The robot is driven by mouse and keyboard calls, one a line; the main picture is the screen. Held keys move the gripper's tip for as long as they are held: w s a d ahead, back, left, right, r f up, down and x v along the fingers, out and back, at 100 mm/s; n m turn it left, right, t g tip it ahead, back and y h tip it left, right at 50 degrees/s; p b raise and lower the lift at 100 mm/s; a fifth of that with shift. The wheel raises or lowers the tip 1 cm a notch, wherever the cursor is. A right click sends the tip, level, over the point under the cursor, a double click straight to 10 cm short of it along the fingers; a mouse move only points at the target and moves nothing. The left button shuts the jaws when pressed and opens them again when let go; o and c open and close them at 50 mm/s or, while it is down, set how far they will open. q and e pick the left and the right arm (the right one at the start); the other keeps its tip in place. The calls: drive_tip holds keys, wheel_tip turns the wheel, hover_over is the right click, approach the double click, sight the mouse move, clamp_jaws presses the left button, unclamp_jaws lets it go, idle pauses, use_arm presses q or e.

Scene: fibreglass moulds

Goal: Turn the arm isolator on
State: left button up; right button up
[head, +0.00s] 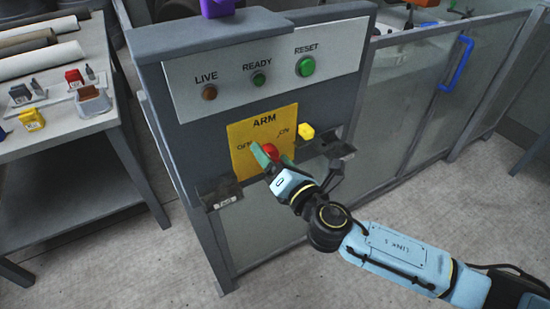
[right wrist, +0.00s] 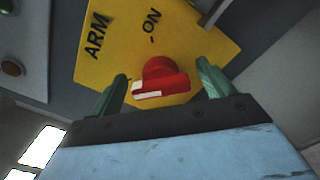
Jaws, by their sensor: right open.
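The arm isolator is a red rotary knob (head: 271,151) on a yellow plate (head: 240,133) marked ARM, with an off label at left and ON at right. My right gripper (head: 274,162) is at the knob, partly covering it in the head view. In the right wrist view, the open green fingers of my right gripper (right wrist: 162,78) stand on either side of the red knob (right wrist: 165,73), with gaps visible. The white-marked end of its handle points left in that view, not at the ON label above. My left gripper is not in view.
Above the plate are the LIVE lamp (head: 209,92), READY lamp (head: 259,79) and green RESET button (head: 305,66). A dark bracket (head: 218,193) juts out below left. A bench (head: 60,143) stands left; a glazed barrier (head: 400,95) stands right.

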drive_tip(key=c, duration=1)
drive_tip(key=shift+m, duration=0.3)
drive_tip(key=m, duration=0.5)
drive_tip(key=shift+f, duration=0.15)
drive_tip(key=m+p, duration=0.1)
drive_tip(key=m, duration=0.3)
drive_tip(key=shift+d, duration=0.1)
drive_tip(key=shift+m, duration=0.4)
drive_tip(key=m+p, duration=0.3)
drive_tip(key=m, duration=0.3)
drive_tip(key=shift+f, duration=0.2)
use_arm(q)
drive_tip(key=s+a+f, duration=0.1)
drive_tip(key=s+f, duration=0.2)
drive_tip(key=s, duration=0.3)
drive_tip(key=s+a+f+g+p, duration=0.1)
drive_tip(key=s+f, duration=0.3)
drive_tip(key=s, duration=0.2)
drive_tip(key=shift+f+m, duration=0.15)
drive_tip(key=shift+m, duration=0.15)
use_arm(e)
drive_tip(key=shift+f+m, duration=0.1)
drive_tip(key=shift+m, duration=0.8)
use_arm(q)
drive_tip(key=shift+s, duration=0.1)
